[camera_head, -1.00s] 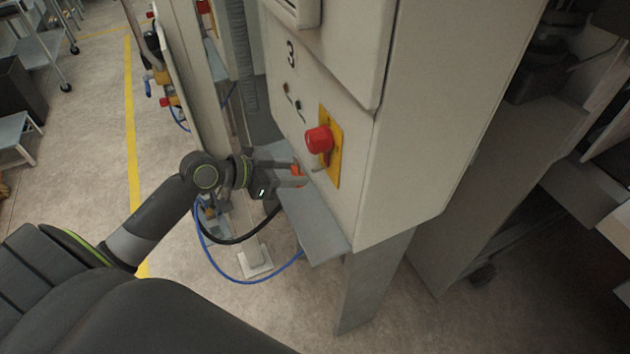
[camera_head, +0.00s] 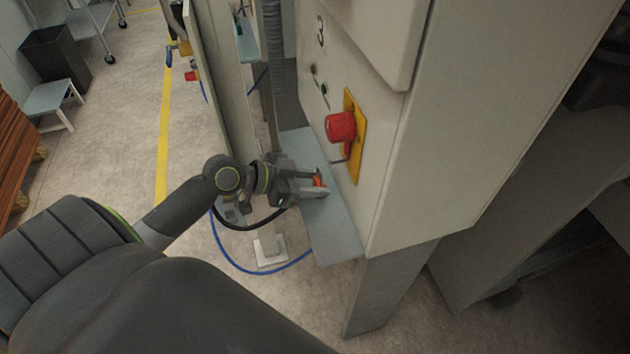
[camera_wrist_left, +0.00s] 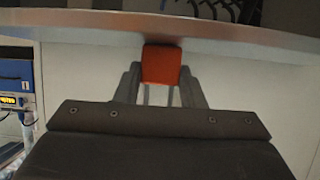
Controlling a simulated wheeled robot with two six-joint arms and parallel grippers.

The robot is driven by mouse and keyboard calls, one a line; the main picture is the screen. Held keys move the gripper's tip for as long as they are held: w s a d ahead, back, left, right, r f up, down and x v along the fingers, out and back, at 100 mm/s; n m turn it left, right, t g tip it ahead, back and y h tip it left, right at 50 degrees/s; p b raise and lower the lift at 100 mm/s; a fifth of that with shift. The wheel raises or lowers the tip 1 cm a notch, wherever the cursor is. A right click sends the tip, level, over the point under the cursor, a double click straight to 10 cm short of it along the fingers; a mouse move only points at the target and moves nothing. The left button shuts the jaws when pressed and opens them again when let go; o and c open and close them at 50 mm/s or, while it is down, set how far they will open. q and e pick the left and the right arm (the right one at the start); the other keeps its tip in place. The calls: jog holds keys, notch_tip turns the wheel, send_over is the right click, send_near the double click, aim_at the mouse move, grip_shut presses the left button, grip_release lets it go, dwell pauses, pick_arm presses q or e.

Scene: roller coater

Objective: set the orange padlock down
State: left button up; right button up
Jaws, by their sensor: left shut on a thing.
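The orange padlock (camera_head: 319,181) is between the fingers of my left gripper (camera_head: 314,186), which is shut on it. In the head view they are over the grey shelf (camera_head: 335,238) below the panel with the red knob, and the fingers partly hide the padlock. In the left wrist view the padlock's orange body (camera_wrist_left: 161,64) shows between the two fingertips (camera_wrist_left: 160,80). It overlaps the shelf edge (camera_wrist_left: 90,24) there; I cannot tell whether it touches the shelf. My right gripper is not in view.
A red knob on a yellow plate (camera_head: 357,120) sticks out of the cabinet (camera_head: 440,150) just above and right of the gripper. The shelf's near part is bare.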

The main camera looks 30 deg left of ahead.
pick_arm(q)
jog(key=shift+s, duration=0.15)
jog(key=shift+s+a, duration=0.1)
jog(key=shift+s, duration=0.15)
jog(key=shift+s+f+b, duration=0.1)
jog(key=shift+b, duration=0.25)
jog(key=o, duration=1)
jog(key=shift+o, duration=0.2)
jog(key=shift+r+p, duration=0.3)
jog(key=shift+p, duration=0.1)
jog(key=shift+a, duration=0.2)
jog(key=v, duration=1.1)
jog(key=shift+s, duration=0.15)
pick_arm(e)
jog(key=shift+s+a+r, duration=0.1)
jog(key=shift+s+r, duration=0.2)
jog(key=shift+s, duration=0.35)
